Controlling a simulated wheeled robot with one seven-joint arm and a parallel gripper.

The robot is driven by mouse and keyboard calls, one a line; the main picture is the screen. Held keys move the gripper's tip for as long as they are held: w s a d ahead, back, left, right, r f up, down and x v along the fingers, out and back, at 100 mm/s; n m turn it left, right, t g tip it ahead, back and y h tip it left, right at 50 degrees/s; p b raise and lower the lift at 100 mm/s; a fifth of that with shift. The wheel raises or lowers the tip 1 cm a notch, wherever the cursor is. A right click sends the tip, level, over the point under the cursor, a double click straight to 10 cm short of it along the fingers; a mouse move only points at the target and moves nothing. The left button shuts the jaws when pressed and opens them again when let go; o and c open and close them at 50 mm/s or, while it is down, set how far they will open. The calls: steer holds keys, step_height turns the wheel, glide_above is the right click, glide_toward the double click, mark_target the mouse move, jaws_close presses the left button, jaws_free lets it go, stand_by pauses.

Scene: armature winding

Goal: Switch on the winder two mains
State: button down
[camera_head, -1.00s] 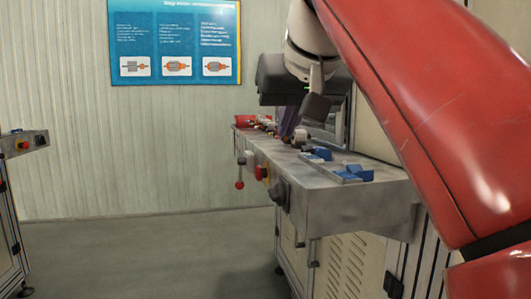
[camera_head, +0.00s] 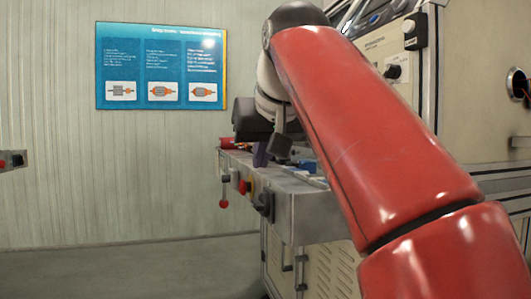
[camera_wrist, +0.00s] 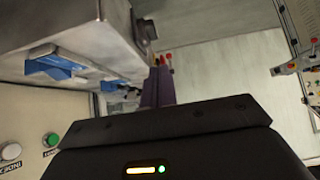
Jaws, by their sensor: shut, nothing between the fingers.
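My gripper (camera_head: 262,155) has dark housing and purple fingers, which are shut and empty. It hangs by the grey bench of a winding machine (camera_head: 310,215). In the wrist view the purple fingers (camera_wrist: 158,88) point away beside the bench edge. A black rotary switch (camera_head: 264,204) sits on the bench front, beside a red button on a yellow base (camera_head: 244,187). Another black knob (camera_head: 392,72) is on the upright panel at right. I cannot read which control is the winder two mains. My red arm hides part of the bench and panel.
A lever with a red ball (camera_head: 224,204) hangs at the bench's far end. Blue blocks (camera_wrist: 55,64) lie on the bench top. Another control station (camera_head: 12,160) stands at the left edge. The floor between is clear. A poster (camera_head: 161,66) hangs on the back wall.

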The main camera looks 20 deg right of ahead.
mark_target(255, 204)
steer(key=w+f+b, duration=0.1)
steer(key=f, duration=0.1)
steer(key=w+f, duration=0.1)
steer(key=f, duration=0.1)
steer(key=w+f+b, duration=0.1)
steer(key=shift+f+b, duration=0.35)
steer(key=shift+f, duration=0.05)
steer(key=shift+f+b, duration=0.3)
steer(key=shift+f, duration=0.35)
steer(key=shift+s+f, duration=0.2)
steer(key=shift+s, duration=0.05)
steer(key=shift+r+p, duration=0.15)
steer(key=shift+p, duration=0.15)
steer(key=shift+r+p, duration=0.7)
steer(key=shift+p, duration=0.1)
